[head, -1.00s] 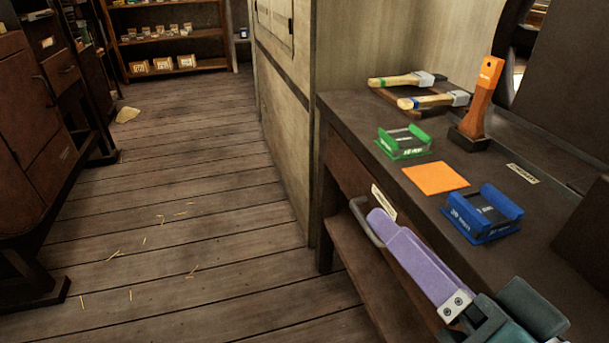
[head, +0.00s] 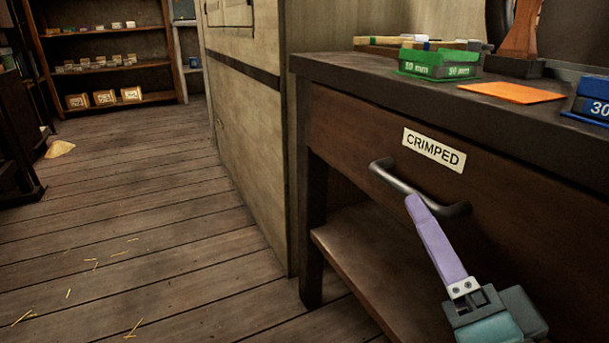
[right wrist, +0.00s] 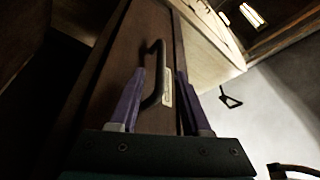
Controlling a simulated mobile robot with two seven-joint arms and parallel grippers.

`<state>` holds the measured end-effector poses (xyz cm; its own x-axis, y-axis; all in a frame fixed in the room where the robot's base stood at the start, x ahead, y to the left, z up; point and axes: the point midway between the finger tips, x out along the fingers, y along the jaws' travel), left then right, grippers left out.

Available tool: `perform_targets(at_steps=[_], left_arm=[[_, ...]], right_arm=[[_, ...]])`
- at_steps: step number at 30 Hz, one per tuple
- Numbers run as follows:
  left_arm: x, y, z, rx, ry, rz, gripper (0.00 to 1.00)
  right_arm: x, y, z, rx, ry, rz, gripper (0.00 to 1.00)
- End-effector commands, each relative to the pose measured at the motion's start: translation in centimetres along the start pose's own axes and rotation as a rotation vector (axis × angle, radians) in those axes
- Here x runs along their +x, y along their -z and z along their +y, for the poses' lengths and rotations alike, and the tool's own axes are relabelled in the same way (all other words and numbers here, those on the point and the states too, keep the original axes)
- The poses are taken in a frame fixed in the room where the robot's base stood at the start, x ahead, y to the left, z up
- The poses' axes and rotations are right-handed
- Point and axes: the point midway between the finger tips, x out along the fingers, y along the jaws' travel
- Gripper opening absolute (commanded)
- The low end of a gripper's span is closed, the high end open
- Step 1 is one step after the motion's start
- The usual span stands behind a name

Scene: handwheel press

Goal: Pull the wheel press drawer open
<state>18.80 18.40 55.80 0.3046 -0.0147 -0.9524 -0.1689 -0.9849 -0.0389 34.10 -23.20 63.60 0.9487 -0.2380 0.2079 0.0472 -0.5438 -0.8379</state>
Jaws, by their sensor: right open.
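The dark brown drawer (head: 345,132) is set in the front of the press table, its front looking flush with the frame. It bears a white label reading CRIMPED (head: 434,150) and a grey bar handle (head: 397,182). My right gripper (head: 415,203) comes from the lower right with its purple fingers at the handle. In the right wrist view the gripper (right wrist: 159,76) is open, and the handle (right wrist: 151,98) lies between its two fingers, with gaps that look unclosed. In the head view one finger hides part of the handle. My left gripper is not in view.
On the table top (head: 385,70) are a green holder (head: 440,66), an orange square (head: 512,92), a blue holder (head: 590,98) and hammers at the back. A lower shelf (head: 350,245) runs under the drawer. The plank floor (head: 150,230) at left is open.

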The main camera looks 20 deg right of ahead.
Motion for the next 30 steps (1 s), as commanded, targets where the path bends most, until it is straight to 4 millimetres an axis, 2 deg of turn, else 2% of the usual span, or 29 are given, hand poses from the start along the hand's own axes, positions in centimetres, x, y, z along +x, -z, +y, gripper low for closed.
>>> perform_targets(at_steps=[3, 9, 14, 21, 30], left_arm=[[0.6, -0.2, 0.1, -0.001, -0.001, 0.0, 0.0], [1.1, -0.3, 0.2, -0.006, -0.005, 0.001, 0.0], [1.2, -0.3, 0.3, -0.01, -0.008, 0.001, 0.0], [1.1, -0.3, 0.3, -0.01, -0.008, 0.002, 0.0], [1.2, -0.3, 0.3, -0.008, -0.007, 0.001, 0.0]], right_arm=[[2.5, -0.1, 0.0, 0.001, 0.004, 0.003, 0.47], [5.5, -0.1, 0.0, 0.001, 0.003, 0.001, 0.47], [6.5, 0.0, 0.0, -0.001, 0.001, 0.0, 0.47], [6.6, 0.0, 0.0, 0.0, 0.0, -0.001, 0.47], [6.5, 0.0, 0.0, 0.0, 0.0, -0.001, 0.15]])
